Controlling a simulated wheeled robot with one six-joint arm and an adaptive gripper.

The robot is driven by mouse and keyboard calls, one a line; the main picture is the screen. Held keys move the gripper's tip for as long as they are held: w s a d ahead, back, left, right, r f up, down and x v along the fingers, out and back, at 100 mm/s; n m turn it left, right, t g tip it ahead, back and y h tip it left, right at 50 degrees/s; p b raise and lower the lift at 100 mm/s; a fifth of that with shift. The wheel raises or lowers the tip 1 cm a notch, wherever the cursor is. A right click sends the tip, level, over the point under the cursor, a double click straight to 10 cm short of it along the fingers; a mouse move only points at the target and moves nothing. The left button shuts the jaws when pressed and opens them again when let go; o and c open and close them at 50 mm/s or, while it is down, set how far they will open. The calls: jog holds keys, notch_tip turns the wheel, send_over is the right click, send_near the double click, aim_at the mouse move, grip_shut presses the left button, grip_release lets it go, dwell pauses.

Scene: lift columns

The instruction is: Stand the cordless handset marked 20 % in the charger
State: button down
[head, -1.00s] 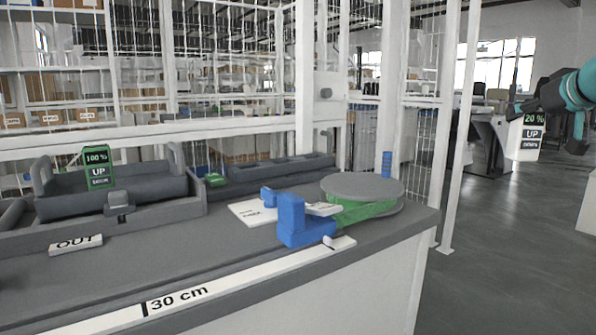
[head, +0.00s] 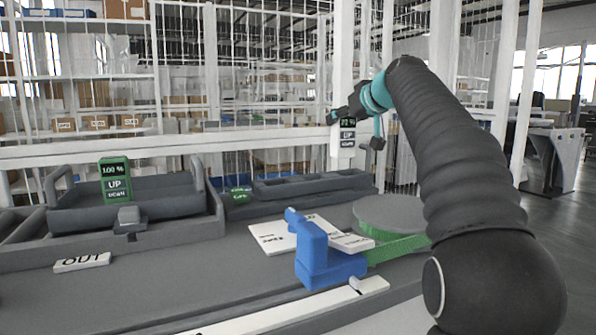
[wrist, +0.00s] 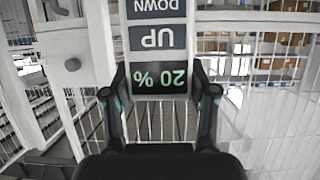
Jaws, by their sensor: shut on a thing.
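The handset marked 20 % (head: 347,137) is white with dark labels and hangs from my gripper (head: 342,115), above the back of the bench. In the wrist view the handset (wrist: 157,40) shows its 20 %, UP and DOWN labels upside down, between the two fingers of my gripper (wrist: 159,92). The fingers are shut on it. A green handset marked 100 % (head: 115,182) stands upright at the grey tray (head: 70,218) on the left. I cannot tell for sure which grey part is the charger.
A long grey tray (head: 315,187) lies at the back of the bench. A blue bracket (head: 320,258), white cards (head: 270,238) and a round grey disc with a green band (head: 390,213) stand in front. An OUT sign (head: 82,262) lies left. White wire fencing is behind.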

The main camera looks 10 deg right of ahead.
aim_at(338, 141)
jog(key=w+a+f, duration=0.5)
jog(key=w+f, duration=0.4)
jog(key=f, duration=0.1)
jog(key=shift+a+p, duration=0.3)
jog(key=shift+c, duration=1.6)
grip_release()
jog(key=shift+f, duration=0.1)
jog(key=shift+s, duration=0.1)
jog(key=b+v, duration=0.2)
jog(key=v, duration=1)
